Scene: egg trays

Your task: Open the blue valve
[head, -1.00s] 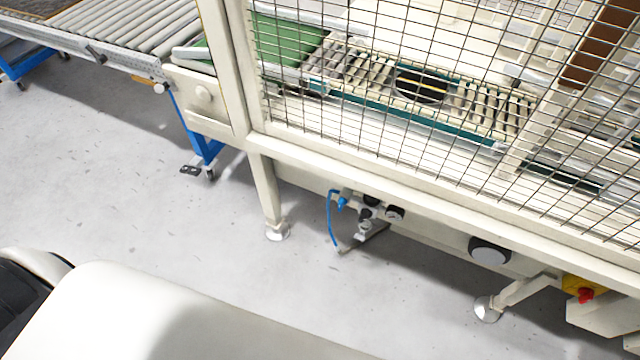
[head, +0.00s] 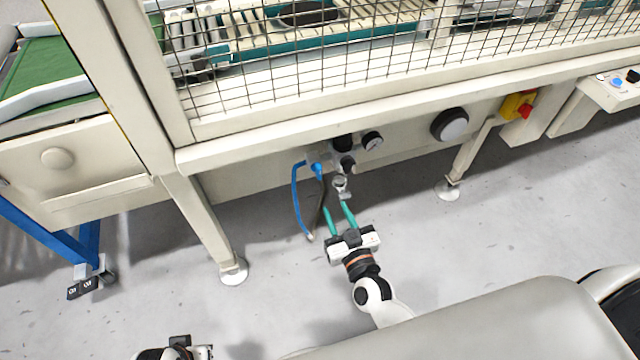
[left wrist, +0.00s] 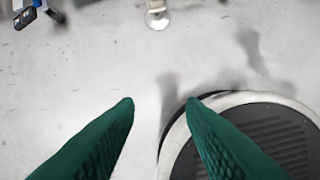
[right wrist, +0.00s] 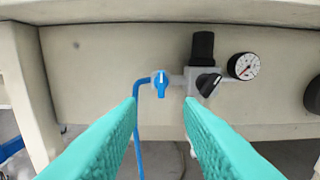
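The blue valve (right wrist: 160,84) is a small blue knob on the machine's lower panel, with a blue hose running down from it. In the head view the valve (head: 317,170) sits under the frame beam, left of the regulator. My right gripper (head: 340,207) is open and empty, its teal fingers pointing at the panel just below the valve. In the right wrist view the valve shows between the fingers (right wrist: 160,105), ahead of them and not touched. My left gripper (left wrist: 160,100) is open and empty above the floor, well away from the valve.
A black regulator (right wrist: 203,48), a black knob (right wrist: 208,84) and a pressure gauge (right wrist: 243,66) sit right of the valve. Machine legs (head: 205,230) stand either side. A red-and-yellow switch (head: 519,106) is further right. Wire mesh (head: 400,60) is above the beam.

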